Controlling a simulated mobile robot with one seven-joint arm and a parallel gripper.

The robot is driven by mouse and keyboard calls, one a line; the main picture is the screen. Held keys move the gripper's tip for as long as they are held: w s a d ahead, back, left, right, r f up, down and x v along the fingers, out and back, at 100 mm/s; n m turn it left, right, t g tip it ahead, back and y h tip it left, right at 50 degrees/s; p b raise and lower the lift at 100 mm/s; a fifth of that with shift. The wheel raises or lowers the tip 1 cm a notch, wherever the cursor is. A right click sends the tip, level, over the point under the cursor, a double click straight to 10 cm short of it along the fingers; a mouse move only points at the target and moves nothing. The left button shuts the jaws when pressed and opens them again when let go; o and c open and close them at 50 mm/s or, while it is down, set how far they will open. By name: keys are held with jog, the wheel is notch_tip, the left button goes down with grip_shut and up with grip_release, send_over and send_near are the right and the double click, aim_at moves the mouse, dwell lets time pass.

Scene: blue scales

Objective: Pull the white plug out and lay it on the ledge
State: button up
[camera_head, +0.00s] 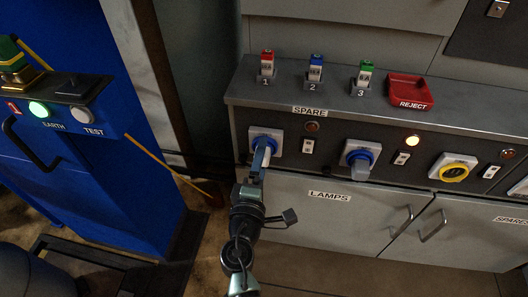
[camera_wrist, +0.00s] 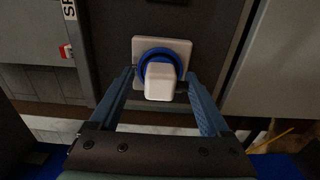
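The white plug (camera_wrist: 160,82) sits in a blue round socket (camera_wrist: 158,58) on a white square plate in the wrist view. In the head view this is the leftmost socket (camera_head: 264,134) of the panel, and my gripper mostly hides the plug. My gripper (camera_wrist: 160,77) is open, one blue finger on each side of the plug, with gaps showing. It also shows in the head view (camera_head: 260,160), reaching up to the panel from below. The grey ledge (camera_head: 338,92) runs along the top of the panel.
On the ledge stand red, blue and green tagged blocks (camera_head: 315,68) and a red REJECT tray (camera_head: 409,91). To the right are a second blue socket (camera_head: 360,154) with a pale plug and a yellow socket (camera_head: 453,168). A blue cabinet (camera_head: 90,170) stands left. The ledge's front strip is clear.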

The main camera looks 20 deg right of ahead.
grip_shut()
dwell(0.4)
jog(key=v, duration=0.6)
dwell(1.0)
jog(key=shift+x, duration=1.85)
